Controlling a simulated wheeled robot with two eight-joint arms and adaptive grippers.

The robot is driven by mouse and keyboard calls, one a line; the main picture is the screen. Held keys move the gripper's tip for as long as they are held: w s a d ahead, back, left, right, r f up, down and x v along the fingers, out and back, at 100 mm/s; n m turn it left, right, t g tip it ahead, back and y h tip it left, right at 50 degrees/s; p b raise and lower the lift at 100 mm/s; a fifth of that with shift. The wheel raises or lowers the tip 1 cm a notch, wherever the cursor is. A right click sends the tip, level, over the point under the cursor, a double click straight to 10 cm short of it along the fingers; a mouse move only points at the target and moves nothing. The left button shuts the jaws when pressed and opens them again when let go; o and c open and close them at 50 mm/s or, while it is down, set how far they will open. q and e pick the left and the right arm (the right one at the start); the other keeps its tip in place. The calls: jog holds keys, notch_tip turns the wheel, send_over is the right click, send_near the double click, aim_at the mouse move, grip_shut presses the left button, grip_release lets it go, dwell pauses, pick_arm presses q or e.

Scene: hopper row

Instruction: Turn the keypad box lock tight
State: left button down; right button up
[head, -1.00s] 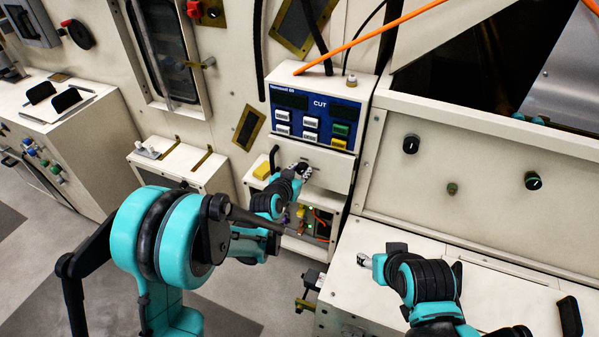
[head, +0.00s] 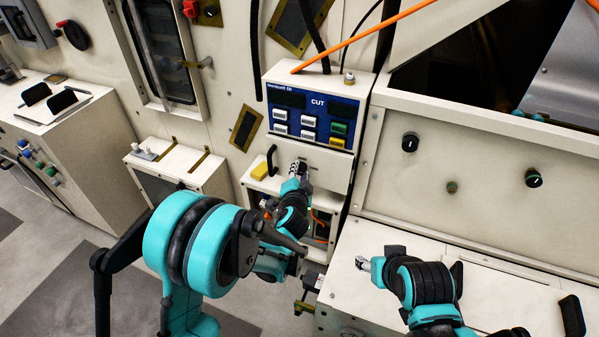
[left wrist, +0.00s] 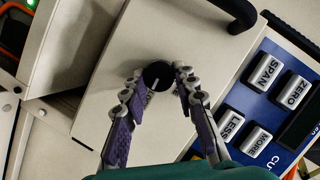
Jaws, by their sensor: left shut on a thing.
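The keypad box (head: 310,152) stands at the centre of the head view, with a blue panel marked CUT and several white, green and yellow keys. Its lock (left wrist: 157,74) is a dark round knob with a pale line, on the cream face below the keys in the left wrist view. My left gripper (head: 300,167) is at that face, its two fingers on either side of the lock and shut on it. In the head view the gripper hides the lock. My right gripper (head: 362,263) is over the cream bench at right; its fingers are too small to judge.
A black handle (head: 271,160) stands out just left of the lock. An open bay with orange wires (head: 320,222) lies below it. An orange cable (head: 370,36) passes above the box. The cream bench (head: 480,295) at right has free room.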

pick_arm(q)
jog(key=shift+m, duration=0.3)
dwell(0.4)
jog(key=c, duration=1.2)
grip_release()
jog(key=v, duration=1.2)
jog(key=shift+d+f, duration=0.1)
jog(key=shift+f, duration=0.05)
